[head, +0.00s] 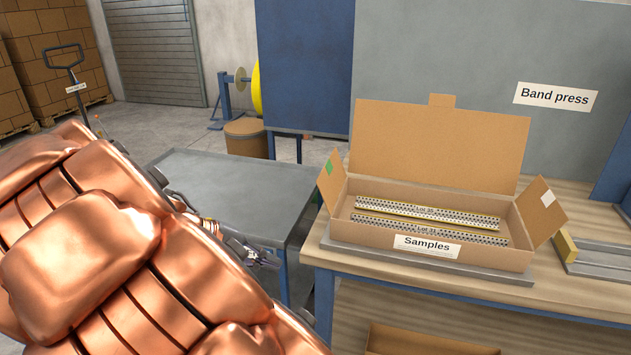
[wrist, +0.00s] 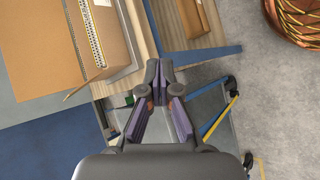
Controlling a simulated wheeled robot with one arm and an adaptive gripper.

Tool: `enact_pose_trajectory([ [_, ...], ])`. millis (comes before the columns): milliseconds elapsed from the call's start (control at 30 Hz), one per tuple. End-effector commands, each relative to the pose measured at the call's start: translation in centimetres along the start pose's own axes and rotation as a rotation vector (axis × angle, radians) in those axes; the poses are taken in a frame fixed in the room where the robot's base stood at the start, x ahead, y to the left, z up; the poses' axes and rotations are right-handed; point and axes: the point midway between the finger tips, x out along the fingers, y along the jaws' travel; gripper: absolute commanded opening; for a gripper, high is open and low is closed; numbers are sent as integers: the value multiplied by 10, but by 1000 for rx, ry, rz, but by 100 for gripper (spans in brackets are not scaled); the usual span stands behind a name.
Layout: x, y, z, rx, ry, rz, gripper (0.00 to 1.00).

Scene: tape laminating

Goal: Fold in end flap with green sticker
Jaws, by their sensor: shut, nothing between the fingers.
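An open cardboard box (head: 372,231) labelled "Samples" sits on a grey plate on the wooden bench. Its left end flap with the green sticker (head: 331,171) stands out to the left, tilted outward. The right end flap (head: 541,208), with a white sticker, also leans outward, and the large back lid (head: 440,146) stands up. Two long strips (head: 428,208) lie inside. My gripper (head: 270,260) is left of the box, apart from it, over the area by the grey table. In the wrist view, my gripper (wrist: 158,68) is shut and empty, with the box (wrist: 101,30) to its upper left.
A grey table (head: 235,185) stands left of the bench (head: 480,280). A metal rail with a yellow block (head: 565,246) lies right of the box. A lower shelf holds another carton (head: 420,342). A wall panel stands behind the box.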

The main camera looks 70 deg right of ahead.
Motion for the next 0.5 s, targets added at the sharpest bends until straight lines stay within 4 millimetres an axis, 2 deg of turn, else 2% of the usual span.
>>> enact_pose_trajectory([
  [33, 12, 10, -12, 21, -34, 63, 0],
  [300, 35, 74, -67, 92, -139, 396, 0],
  [500, 47, 105, -117, 98, -185, 635, 0],
])
